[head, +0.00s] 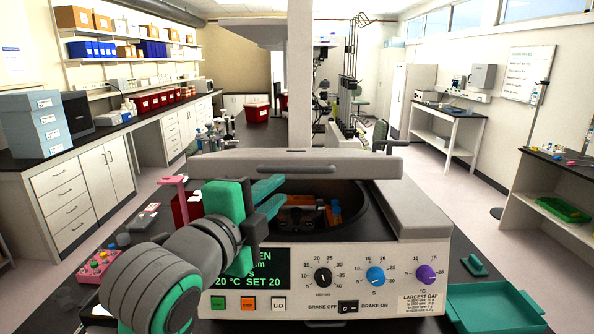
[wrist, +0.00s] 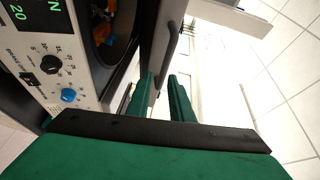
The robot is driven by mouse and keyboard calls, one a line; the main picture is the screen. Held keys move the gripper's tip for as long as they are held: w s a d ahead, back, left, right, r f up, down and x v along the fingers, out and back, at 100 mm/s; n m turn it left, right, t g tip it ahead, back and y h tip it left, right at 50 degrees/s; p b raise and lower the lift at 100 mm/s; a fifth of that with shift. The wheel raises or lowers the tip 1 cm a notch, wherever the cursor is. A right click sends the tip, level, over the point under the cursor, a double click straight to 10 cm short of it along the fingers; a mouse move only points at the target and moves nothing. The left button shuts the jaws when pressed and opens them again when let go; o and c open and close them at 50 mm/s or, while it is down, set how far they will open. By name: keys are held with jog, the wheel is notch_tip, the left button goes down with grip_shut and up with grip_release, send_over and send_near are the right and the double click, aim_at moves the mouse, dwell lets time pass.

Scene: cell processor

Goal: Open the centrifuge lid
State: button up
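The centrifuge (head: 340,255) stands in front of me with its display, knobs and buttons facing me. Its lid (head: 350,166) is raised at the back and seen nearly edge-on, with a dark handle (head: 296,169) along it. The round bowl below is uncovered, and a rotor (head: 300,205) with orange and blue parts shows inside. My gripper (head: 279,191) has its green fingers apart, near the left part of the lid. In the wrist view my gripper (wrist: 161,77) is close to the lid edge and the handle (wrist: 168,42). Whether a finger touches the lid, I cannot tell.
A pink rack (head: 97,265) and small items lie on the bench at left. A teal tray (head: 495,308) lies at right, with a small green item (head: 474,265) behind it. A pillar (head: 300,80) rises behind the lid.

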aim_at(296, 171)
jog(key=shift+m, duration=0.4)
jog(key=x, duration=0.6)
jog(key=r+x, duration=0.1)
jog(key=x, duration=0.3)
jog(key=shift+d, duration=0.1)
grip_shut()
